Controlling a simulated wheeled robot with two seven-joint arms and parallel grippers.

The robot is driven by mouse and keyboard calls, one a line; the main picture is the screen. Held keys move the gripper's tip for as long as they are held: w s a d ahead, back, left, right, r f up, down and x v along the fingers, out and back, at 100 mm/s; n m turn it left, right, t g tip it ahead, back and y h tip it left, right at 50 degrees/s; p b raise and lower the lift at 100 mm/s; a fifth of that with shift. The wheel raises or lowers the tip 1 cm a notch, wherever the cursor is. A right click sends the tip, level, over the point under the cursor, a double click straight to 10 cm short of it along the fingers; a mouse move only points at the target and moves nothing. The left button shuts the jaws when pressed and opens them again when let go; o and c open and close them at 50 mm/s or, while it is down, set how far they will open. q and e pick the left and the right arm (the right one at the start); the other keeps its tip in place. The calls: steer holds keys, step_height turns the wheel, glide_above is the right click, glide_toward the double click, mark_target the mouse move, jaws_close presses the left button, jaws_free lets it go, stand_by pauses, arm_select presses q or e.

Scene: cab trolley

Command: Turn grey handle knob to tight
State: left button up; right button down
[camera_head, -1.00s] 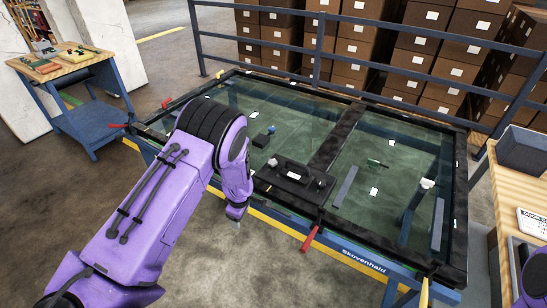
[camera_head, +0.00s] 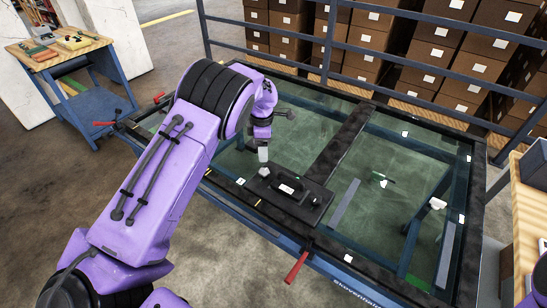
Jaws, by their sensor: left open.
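A dark handle plate (camera_head: 290,187) with a small white label lies on the glass panel of the trolley. A light grey knob (camera_head: 264,171) sits at its left end, and another small knob (camera_head: 312,198) shows near its right end. My left gripper (camera_head: 263,154) points down just above the left knob. It is open, though its fingers look narrow and close to the knob; I cannot tell whether they touch it. The knob's setting is too small to read. My right gripper is out of view.
The black-framed glass panel (camera_head: 350,130) fills the trolley, with a red-handled clamp (camera_head: 296,267) at its front edge. Blue rails (camera_head: 400,70) stand behind it, before stacked boxes. A wooden side table (camera_head: 62,50) stands at left. A workbench (camera_head: 530,215) stands at right.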

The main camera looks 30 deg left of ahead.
arm_select(q)
steer(key=p, duration=0.2)
glide_above(264, 171)
steer(key=f, duration=0.5)
steer(key=shift+s, duration=0.2)
steer(key=f, duration=0.3)
steer(key=w+f+p, duration=0.1)
steer(key=f, duration=0.1)
steer(key=shift+s, duration=0.25)
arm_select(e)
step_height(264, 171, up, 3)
arm_select(q)
steer(key=c, duration=1.1)
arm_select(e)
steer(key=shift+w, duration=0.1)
